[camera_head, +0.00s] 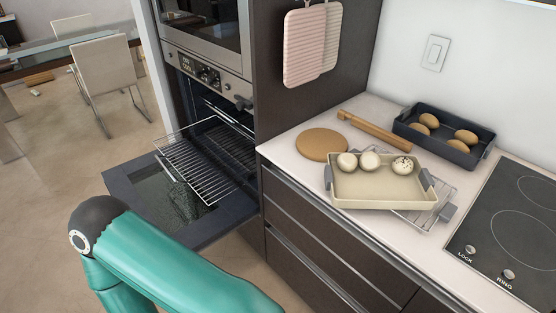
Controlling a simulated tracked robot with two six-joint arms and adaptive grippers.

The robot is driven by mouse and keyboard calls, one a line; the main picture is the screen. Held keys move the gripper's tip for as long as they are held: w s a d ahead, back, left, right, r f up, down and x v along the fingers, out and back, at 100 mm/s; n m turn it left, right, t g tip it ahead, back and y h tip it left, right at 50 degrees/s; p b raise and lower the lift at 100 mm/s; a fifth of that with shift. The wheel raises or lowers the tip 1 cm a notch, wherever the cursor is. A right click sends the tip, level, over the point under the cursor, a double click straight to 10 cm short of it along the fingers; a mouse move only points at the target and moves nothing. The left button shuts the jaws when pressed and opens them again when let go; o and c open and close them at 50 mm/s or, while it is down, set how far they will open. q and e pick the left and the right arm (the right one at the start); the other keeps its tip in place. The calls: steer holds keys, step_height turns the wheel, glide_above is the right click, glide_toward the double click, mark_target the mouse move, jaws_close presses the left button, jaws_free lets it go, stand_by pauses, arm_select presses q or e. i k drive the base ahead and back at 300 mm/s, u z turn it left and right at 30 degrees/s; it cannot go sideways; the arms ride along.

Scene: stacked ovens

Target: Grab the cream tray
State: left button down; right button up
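The cream tray (375,189) is a shallow rectangular pan with grey handles at its left and right ends. It sits on the white counter, partly over a wire rack (430,215). Several round buns (369,161) lie along its back side, one of them speckled. A green arm link of mine with a dark joint shows at the lower left, well apart from the tray. Neither gripper shows in the head view.
The lower oven door (120,188) is open, with a wire shelf (190,178) pulled out above it. A dark tray (470,146) with brown buns stands behind the cream tray. A round wooden board (321,144), rolling pin (374,131) and black cooktop (515,235) are nearby.

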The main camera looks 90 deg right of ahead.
mark_target(381, 189)
steer(key=u, duration=0.2)
steer(key=i, duration=1.4)
steer(key=z, duration=2.2)
steer(key=i, duration=0.25)
steer(key=z, duration=2.25)
steer(key=k, duration=0.4)
steer(key=z, duration=0.5)
steer(key=i, duration=1.1)
steer(key=u, duration=0.1)
